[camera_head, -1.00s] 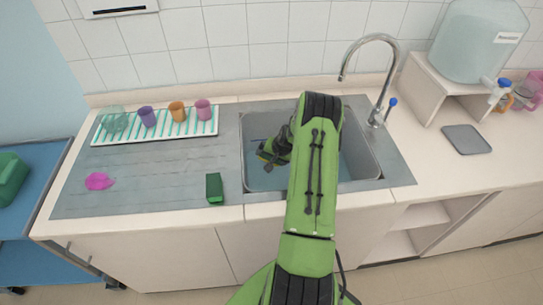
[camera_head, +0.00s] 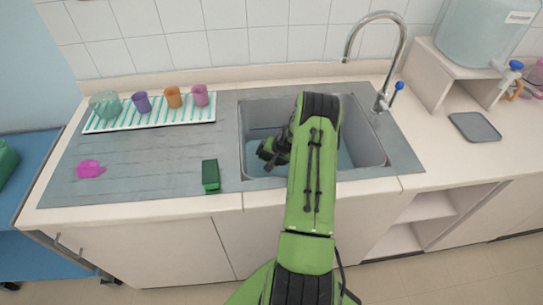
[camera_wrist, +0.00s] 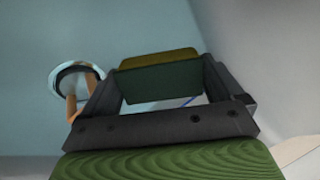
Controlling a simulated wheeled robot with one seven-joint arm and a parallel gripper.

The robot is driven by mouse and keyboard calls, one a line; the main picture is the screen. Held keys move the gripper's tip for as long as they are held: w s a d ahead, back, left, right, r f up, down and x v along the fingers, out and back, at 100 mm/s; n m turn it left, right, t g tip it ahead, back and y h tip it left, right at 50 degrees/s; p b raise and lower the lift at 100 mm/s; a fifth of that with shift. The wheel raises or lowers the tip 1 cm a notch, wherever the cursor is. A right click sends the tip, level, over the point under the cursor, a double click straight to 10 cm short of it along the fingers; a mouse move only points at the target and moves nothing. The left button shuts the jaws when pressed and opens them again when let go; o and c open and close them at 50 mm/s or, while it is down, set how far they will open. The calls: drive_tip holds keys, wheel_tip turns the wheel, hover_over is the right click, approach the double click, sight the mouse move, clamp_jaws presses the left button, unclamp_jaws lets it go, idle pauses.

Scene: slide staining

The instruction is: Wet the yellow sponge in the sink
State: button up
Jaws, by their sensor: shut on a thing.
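My gripper (camera_head: 270,151) reaches down into the grey sink basin (camera_head: 369,135), near its left side. In the wrist view, the gripper is shut on the yellow sponge (camera_wrist: 160,82), which has a yellow upper layer and a dark green layer below. In the head view the sponge is hidden by the gripper. My arm covers the middle of the basin. The round drain (camera_wrist: 60,78) shows to the left of the sponge in the wrist view. The silver tap (camera_head: 402,40) arches behind the basin on the right. I cannot tell whether the sponge touches water.
A green sponge (camera_head: 210,176) and a pink crumpled thing (camera_head: 90,169) lie on the drainboard (camera_head: 150,165). Several cups stand on the striped rack (camera_head: 150,123) at back left. A grey tray (camera_head: 475,127) and a large water container (camera_head: 483,35) are on the right.

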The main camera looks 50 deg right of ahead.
wheel_tip(320, 180, up, 21)
drive_tip(key=p, duration=1.1)
drive_tip(key=shift+p, duration=0.3)
idle(0.4)
idle(1.9)
wheel_tip(320, 180, up, 4)
drive_tip(key=shift+p, duration=1)
drive_tip(key=shift+f, duration=0.1)
